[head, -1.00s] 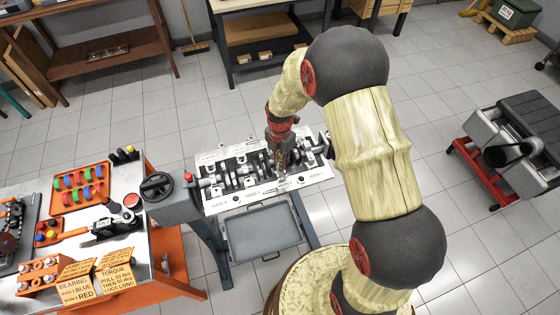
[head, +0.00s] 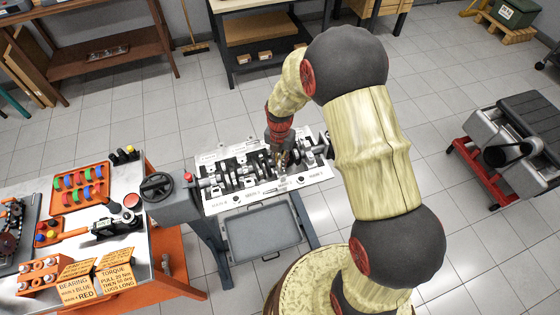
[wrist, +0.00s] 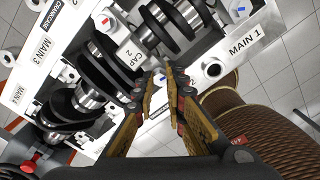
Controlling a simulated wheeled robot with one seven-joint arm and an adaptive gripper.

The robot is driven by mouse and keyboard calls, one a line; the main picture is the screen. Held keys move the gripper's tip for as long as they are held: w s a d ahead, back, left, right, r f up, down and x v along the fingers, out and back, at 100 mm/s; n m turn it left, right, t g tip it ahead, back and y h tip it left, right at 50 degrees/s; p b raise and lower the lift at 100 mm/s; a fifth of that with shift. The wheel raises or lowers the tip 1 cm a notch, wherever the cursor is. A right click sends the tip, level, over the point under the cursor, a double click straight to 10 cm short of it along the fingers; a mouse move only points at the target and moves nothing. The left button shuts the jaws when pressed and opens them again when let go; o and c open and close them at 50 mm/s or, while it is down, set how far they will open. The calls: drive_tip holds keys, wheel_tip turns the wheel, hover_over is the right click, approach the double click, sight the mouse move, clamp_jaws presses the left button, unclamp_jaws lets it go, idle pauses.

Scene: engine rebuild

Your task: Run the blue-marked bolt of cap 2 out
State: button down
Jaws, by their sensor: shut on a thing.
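Cap 2 (wrist: 131,54) is a pale bearing cap over the crankshaft (wrist: 170,24), with its label facing up in the wrist view. A red mark (wrist: 105,20) shows near its far end. My gripper (wrist: 163,82) is at the opposite end of cap 2, its two fingers closed together on a bolt there.
Crank throws and other caps lie close around the fingers. A MAIN 1 label (wrist: 244,40) and a blue mark (wrist: 240,11) are to the right. A grey tray (head: 262,252) hangs below the block. The bench (head: 150,215) with parts stands at left.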

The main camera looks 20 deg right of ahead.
drive_tip(key=c, duration=1.8)
unclamp_jaws()
drive_tip(key=r, duration=1.2)
drive_tip(key=shift+w, duration=0.2)
drive_tip(key=shift+f, duration=0.1)
